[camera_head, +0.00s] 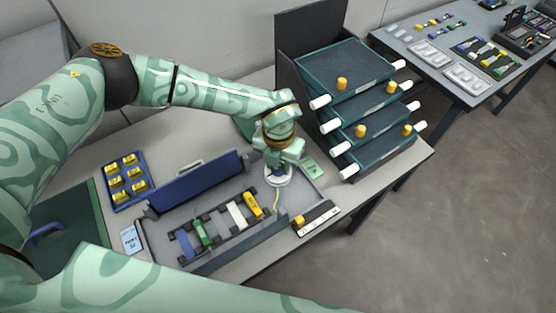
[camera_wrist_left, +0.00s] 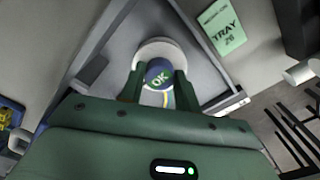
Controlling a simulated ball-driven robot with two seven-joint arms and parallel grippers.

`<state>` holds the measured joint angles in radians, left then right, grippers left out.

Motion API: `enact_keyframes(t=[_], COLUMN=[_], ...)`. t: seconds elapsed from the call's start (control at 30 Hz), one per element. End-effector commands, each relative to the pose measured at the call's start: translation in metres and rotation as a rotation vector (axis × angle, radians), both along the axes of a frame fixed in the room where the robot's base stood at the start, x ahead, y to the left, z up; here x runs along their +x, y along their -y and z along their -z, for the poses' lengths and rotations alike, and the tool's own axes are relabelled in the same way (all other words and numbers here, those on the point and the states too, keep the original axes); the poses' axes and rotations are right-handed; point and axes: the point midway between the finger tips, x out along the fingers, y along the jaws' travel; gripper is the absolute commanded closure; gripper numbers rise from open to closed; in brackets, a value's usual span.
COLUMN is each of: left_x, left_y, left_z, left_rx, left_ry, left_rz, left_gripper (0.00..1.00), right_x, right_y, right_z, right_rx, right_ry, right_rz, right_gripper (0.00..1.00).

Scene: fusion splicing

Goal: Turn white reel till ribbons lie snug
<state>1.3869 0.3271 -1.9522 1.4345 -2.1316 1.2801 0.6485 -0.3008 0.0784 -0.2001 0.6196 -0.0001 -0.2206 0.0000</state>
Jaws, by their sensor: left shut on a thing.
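The white reel (camera_head: 279,182) sits in the right end of the open grey splice tray (camera_head: 190,262), under my left gripper (camera_head: 275,170). In the left wrist view the white reel (camera_wrist_left: 150,48) is a round disc with a blue knob marked OK (camera_wrist_left: 159,74) on top. My left gripper (camera_wrist_left: 158,88) is shut on this knob, one finger on each side. Thin yellow and blue ribbons (camera_head: 276,201) run from the reel toward the tray's front; a short stretch (camera_wrist_left: 166,99) shows between the fingers. Their far ends are unclear. My right gripper is out of view.
A row of coloured blocks (camera_head: 220,225) lies in the tray, before its raised blue lid (camera_head: 196,183). A blue holder with yellow pieces (camera_head: 125,182) stands left. A rack of dark drawers (camera_head: 345,75) stands close behind right. A green TRAY card (camera_wrist_left: 222,27) lies beside the tray.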

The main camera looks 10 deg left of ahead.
Motion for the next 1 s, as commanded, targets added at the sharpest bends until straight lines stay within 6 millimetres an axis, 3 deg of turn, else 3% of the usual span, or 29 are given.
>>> enact_keyframes(t=[0.03, 0.1, 0.4, 0.43, 0.5, 0.83, 1.0], left_x=[-0.001, 0.000, 0.001, 0.001, 0.001, 0.000, 0.001], left_y=[0.000, -0.001, -0.001, -0.001, -0.001, 0.000, 0.000], left_z=[-0.007, -0.005, -0.001, -0.001, -0.001, -0.004, -0.030], left_rx=[0.001, 0.001, 0.000, -0.001, 0.000, 0.000, -0.001], left_ry=[0.002, 0.001, 0.003, 0.003, 0.003, 0.002, 0.004], left_rz=[-0.049, -0.106, -0.137, -0.136, -0.136, -0.135, -0.135], left_gripper=[0.91, 0.91, 0.91, 0.65, 0.46, 0.46, 0.46], right_x=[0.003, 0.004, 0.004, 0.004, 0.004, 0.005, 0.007], right_y=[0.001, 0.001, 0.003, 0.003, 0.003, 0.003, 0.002], right_z=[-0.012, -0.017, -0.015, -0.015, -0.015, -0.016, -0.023], right_rx=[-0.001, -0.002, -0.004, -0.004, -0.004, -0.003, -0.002], right_ry=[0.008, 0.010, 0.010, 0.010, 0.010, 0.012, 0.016], right_rz=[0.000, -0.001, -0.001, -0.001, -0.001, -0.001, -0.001], right_gripper=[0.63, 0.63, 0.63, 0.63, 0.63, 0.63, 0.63])
